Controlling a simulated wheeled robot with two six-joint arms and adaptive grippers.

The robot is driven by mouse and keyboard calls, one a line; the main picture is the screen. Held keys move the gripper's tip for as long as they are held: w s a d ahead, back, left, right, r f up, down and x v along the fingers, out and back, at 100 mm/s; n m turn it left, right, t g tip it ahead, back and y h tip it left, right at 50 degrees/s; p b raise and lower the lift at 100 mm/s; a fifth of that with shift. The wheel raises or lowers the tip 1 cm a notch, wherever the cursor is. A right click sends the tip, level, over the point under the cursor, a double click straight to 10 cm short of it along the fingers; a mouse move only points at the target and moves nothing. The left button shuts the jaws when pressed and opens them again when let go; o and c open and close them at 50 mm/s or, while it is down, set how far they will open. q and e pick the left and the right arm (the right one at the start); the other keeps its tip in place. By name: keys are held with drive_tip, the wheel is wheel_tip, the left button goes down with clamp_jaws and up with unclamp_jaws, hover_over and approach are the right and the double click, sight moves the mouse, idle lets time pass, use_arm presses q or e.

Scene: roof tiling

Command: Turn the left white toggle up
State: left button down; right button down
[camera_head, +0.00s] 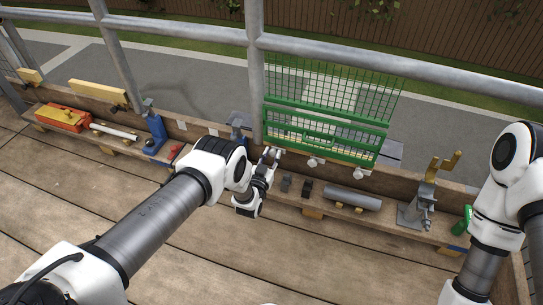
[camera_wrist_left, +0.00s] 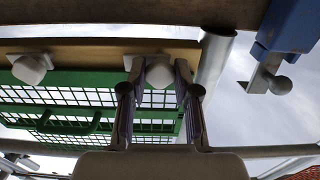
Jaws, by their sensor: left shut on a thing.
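The green mesh gate (camera_head: 325,115) stands upright behind the plank, with white toggles along its lower edge. My left gripper (camera_head: 271,157) is at the lower left corner of the gate. In the left wrist view its two fingers (camera_wrist_left: 159,78) are on either side of the left white toggle (camera_wrist_left: 159,72) and shut on it. This toggle is mostly hidden by the gripper in the head view. Another white toggle (camera_wrist_left: 30,68) is free, away from the fingers. In the head view two free toggles show, a middle one (camera_head: 312,162) and a right one (camera_head: 358,174). My right gripper is outside both views.
A grey metal post (camera_head: 255,75) rises close behind my left gripper. Dark small blocks (camera_head: 287,184), a grey tube (camera_head: 352,198) and a grey stand with a yellow handle (camera_head: 415,210) lie along the plank to the right. A blue tool (camera_head: 154,130) and a red box (camera_head: 62,118) are at left.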

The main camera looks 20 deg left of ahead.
use_arm(q)
drive_tip(key=shift+n, duration=0.3)
drive_tip(key=n, duration=0.3)
drive_tip(key=shift+n, duration=0.3)
drive_tip(key=n, duration=1.3)
drive_tip(key=shift+n, duration=0.4)
drive_tip(key=c, duration=0.9)
unclamp_jaws()
drive_tip(key=shift+o, duration=0.2)
